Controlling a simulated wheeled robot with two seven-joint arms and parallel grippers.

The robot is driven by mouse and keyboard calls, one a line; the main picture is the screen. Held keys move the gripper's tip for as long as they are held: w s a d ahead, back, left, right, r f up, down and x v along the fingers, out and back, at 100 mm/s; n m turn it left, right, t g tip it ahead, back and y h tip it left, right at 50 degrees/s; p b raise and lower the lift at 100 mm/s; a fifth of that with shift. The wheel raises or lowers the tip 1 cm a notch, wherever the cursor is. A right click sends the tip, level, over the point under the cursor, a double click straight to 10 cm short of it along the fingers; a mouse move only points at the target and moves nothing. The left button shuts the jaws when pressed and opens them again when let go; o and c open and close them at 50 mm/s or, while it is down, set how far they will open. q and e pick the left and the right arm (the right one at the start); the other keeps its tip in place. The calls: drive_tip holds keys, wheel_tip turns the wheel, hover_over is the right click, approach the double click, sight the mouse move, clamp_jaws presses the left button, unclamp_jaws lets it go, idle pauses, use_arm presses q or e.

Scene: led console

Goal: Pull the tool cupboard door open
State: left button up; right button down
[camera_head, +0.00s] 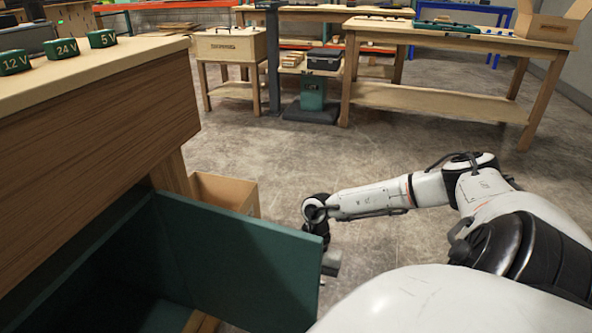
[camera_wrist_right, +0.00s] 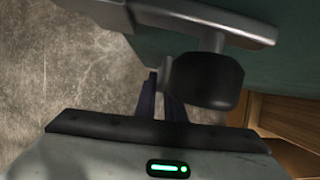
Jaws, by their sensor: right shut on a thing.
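The green cupboard door (camera_head: 235,255) stands swung well open below the wooden bench top in the head view. Its inner face shows, and the dark cupboard interior (camera_head: 70,270) is visible at lower left. My right gripper (camera_head: 331,262) is at the door's free edge, on its outer side. In the right wrist view, a metal handle part (camera_wrist_right: 205,22) and a black knob (camera_wrist_right: 208,80) sit against the green door. My right gripper (camera_wrist_right: 166,88) is shut at the knob, though its far finger is partly hidden. My left gripper is out of view.
The wooden bench (camera_head: 90,130) above the cupboard carries green voltage blocks (camera_head: 59,49). A cardboard box (camera_head: 224,190) stands on the floor behind the door. Open concrete floor (camera_head: 270,160) lies beyond, with wooden tables (camera_head: 440,97) at the back.

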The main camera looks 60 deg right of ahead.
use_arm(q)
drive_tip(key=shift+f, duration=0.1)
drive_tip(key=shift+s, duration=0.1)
use_arm(e)
drive_tip(key=c, duration=1.8)
unclamp_jaws()
drive_tip(key=shift+c, duration=0.2)
